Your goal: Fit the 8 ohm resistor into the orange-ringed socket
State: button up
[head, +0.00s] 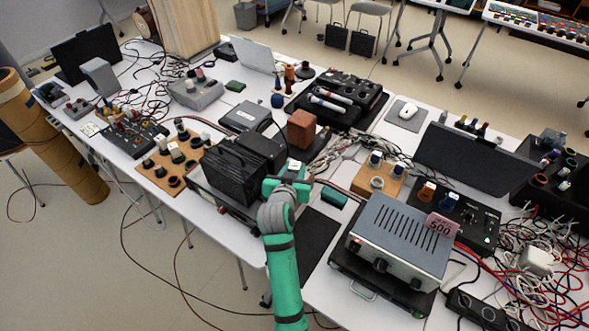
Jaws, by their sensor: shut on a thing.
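My teal gripper (289,184) is above the middle of the table, seen from behind beside a black finned box. It is shut on a small pale-topped part (294,165), mostly hidden by the jaws. I cannot read a value on it, so I cannot tell whether it is the 8 ohm resistor. A wooden board (364,190) to the right of the gripper has a pale-ringed socket (377,182) and two dark-and-white plugs. Another wooden board (150,169) on the left holds several knobs and sockets. Which socket has the orange ring is too small to tell.
The black finned box (234,174) stands close left of the gripper. A brown block (301,130) and tangled cables lie beyond. A dark mat (318,245) at the front edge is bare.

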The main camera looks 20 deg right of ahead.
jog(key=shift+f, duration=0.5)
jog(key=o, duration=1.1)
jog(key=shift+w+r, duration=0.15)
